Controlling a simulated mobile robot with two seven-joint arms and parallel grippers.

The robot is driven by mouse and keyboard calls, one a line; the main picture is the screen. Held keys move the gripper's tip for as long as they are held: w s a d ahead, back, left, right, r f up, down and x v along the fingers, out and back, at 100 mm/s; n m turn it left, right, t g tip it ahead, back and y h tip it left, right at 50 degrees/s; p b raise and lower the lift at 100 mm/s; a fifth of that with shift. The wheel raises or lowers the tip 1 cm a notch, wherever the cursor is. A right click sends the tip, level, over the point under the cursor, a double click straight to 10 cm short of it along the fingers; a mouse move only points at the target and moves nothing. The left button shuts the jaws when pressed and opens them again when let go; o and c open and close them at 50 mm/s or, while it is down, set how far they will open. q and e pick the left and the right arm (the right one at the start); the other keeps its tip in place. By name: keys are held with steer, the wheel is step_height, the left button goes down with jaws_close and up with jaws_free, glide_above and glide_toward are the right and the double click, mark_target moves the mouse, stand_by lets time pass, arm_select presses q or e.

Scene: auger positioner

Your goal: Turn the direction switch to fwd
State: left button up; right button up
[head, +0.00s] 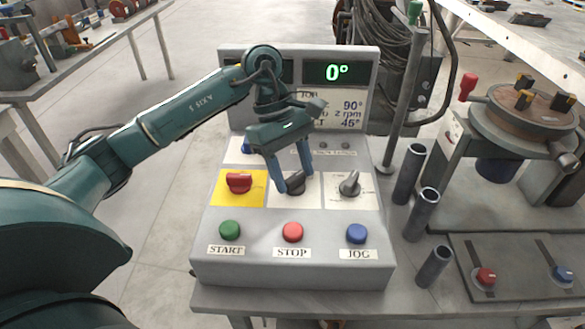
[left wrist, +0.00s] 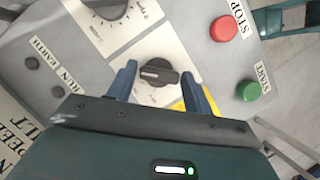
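The direction switch, a black rotary knob (head: 295,186) on a white plate, sits in the middle of the console, partly hidden by my gripper. In the left wrist view the knob (left wrist: 158,72) shows clearly, its handle bar lying nearly crosswise. My left gripper (head: 294,180) reaches down over it with its fingers apart. In the wrist view the two fingers (left wrist: 160,88) stand on either side of the knob, with gaps visible; neither clearly touches it. The switch's small labels are too blurred to read. My right gripper is not in view.
On the console, a red switch (head: 239,183) on yellow is left of the knob and a grey dial (head: 350,184) is right. Green START (head: 230,230), red STOP (head: 292,232) and blue JOG (head: 357,233) buttons line the front. The display (head: 338,72) reads 0°.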

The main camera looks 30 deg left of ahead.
arm_select(q)
steer(key=o, duration=0.3)
steer(key=v, duration=1.3)
steer(key=shift+s, duration=0.1)
